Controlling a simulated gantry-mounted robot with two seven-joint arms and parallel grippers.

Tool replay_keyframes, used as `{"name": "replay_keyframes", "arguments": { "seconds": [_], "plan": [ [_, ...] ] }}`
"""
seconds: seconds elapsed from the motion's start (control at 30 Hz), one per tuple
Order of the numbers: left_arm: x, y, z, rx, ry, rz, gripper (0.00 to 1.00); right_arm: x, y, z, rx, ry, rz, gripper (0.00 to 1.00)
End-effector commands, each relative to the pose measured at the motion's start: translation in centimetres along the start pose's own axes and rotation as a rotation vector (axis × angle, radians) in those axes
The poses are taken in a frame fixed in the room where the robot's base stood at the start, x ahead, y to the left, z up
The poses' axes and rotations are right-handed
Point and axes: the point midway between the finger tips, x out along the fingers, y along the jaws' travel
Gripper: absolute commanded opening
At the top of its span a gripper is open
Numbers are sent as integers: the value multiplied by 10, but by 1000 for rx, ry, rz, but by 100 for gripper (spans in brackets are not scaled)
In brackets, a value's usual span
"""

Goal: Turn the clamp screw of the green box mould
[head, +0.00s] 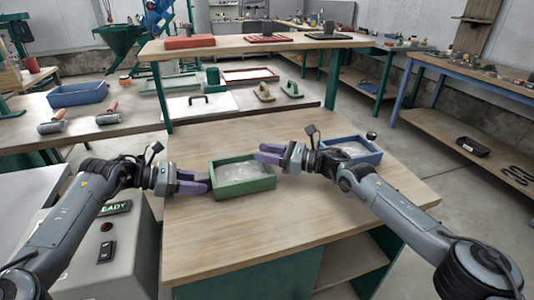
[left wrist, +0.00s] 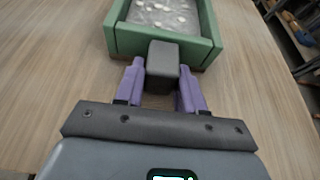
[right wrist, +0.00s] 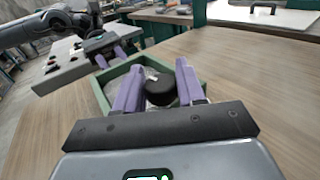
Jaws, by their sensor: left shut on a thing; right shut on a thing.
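The green box mould (head: 245,187) stands on the wooden table with pale grey material inside. It also shows in the left wrist view (left wrist: 130,42) and the right wrist view (right wrist: 101,92). My left gripper (head: 207,182) is at its left end, shut on a dark grey block-shaped handle (left wrist: 163,62). My right gripper (head: 257,152) is at its right end, shut on a round black knob (right wrist: 160,90), which looks like the clamp screw. The knob is hidden in the head view.
A blue box mould (head: 349,150) with similar fill stands right of my right gripper, partly behind the arm. The front of the table (head: 260,225) is clear. A control box (head: 106,250) stands at the left. A raised shelf (head: 240,44) crosses behind.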

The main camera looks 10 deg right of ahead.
Motion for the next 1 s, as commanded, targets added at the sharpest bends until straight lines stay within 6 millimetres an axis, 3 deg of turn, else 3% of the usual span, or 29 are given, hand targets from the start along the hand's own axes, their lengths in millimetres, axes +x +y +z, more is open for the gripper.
{"name": "replay_keyframes", "arguments": {
  "seconds": [0.7,1.0],
  "plan": [
    [0,0,1,2,-1,-2,0,1,2,-2,1,1,-430,9],
    [0,0,1,2,-2,-2,0,0,1,-1,1,2,-518,9]
  ]
}}
